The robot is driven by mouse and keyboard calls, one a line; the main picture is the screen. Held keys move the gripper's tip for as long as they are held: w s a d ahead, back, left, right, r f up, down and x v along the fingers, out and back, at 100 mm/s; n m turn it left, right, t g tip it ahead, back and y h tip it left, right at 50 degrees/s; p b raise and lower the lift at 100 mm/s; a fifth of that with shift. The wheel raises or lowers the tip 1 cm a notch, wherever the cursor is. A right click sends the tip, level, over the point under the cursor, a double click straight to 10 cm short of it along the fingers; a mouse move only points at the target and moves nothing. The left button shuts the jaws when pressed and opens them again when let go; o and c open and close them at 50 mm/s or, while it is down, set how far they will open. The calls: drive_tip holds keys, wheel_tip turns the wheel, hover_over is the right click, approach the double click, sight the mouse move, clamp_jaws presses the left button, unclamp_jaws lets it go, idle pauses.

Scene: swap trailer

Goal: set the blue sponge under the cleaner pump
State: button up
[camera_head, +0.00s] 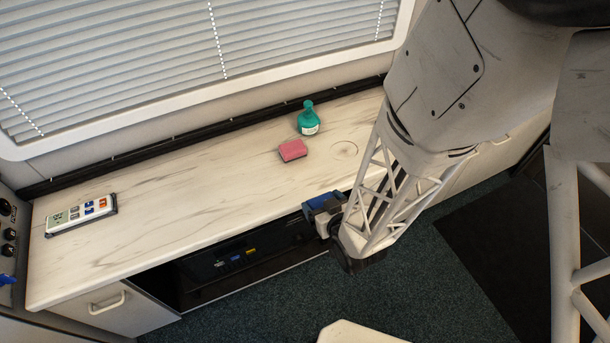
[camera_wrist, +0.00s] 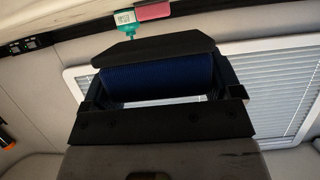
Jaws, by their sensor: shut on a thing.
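The blue sponge (camera_head: 321,201) is in my gripper (camera_head: 326,217), at the front edge of the counter and right of its middle. In the wrist view, my gripper (camera_wrist: 158,88) is shut on the dark blue sponge (camera_wrist: 157,76), which lies across between the two black jaws. The cleaner pump (camera_head: 308,122) is a teal bottle with a white label. It stands upright on the counter, farther back than my gripper. It also shows upside down in the wrist view (camera_wrist: 127,25).
A pink sponge (camera_head: 293,149) lies on the counter (camera_head: 190,205) just in front of the bottle. A remote-like panel (camera_head: 80,214) lies at the left end. A faint ring marks the counter right of the pink sponge. A window with blinds (camera_head: 190,50) stands behind.

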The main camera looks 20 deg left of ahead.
hover_over(305, 176)
drive_tip(key=s+d, duration=0.1)
drive_tip(key=shift+s+f, duration=0.15)
drive_tip(key=shift+f, duration=0.55)
idle(0.4)
drive_tip(key=shift+x, duration=0.95)
drive_tip(key=shift+f, duration=1.3)
drive_tip(key=shift+f, duration=0.2)
drive_tip(key=o, duration=0.7)
drive_tip(key=shift+d, duration=0.1)
